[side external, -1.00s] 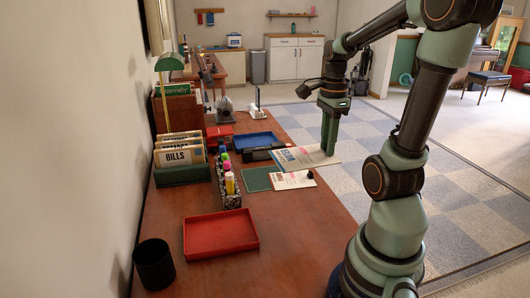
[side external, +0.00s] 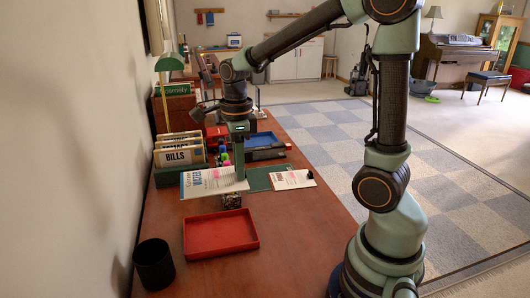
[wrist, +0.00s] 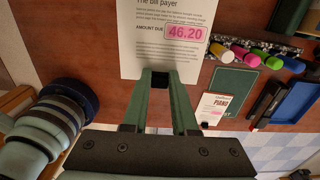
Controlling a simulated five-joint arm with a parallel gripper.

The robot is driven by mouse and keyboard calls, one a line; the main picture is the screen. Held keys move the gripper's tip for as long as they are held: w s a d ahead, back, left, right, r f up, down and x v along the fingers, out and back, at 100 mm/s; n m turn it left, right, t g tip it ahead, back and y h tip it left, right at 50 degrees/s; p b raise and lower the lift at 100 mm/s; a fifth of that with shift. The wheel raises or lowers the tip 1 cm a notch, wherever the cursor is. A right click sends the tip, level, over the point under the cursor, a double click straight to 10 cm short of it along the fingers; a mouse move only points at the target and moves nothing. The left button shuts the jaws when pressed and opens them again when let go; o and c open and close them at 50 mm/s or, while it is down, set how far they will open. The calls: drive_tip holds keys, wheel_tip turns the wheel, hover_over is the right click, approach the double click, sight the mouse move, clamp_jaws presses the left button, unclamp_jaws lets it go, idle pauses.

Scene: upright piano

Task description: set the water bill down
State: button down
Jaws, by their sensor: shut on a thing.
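The water bill (side external: 207,182) is a white sheet with a blue "WATER" heading. My gripper (side external: 240,178) is shut on its edge and holds it roughly flat, apparently above the desk, in front of the file box in the side view. The sheet and gripper hide much of the marker holder there. In the wrist view the bill (wrist: 165,42) extends from between the fingertips (wrist: 160,80), with a pink-boxed "46.20" on it. The exact height of the sheet over the desk cannot be told.
A green file box marked BILLS (side external: 180,157) stands by the wall. A red tray (side external: 220,236) and a black cup (side external: 154,264) are nearer. The right front desk is clear.

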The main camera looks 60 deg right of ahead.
sight(243, 231)
wheel_tip(243, 231, down, 17)
drive_tip(key=shift+r, duration=0.1)
idle(0.3)
drive_tip(key=c, duration=0.7)
unclamp_jaws()
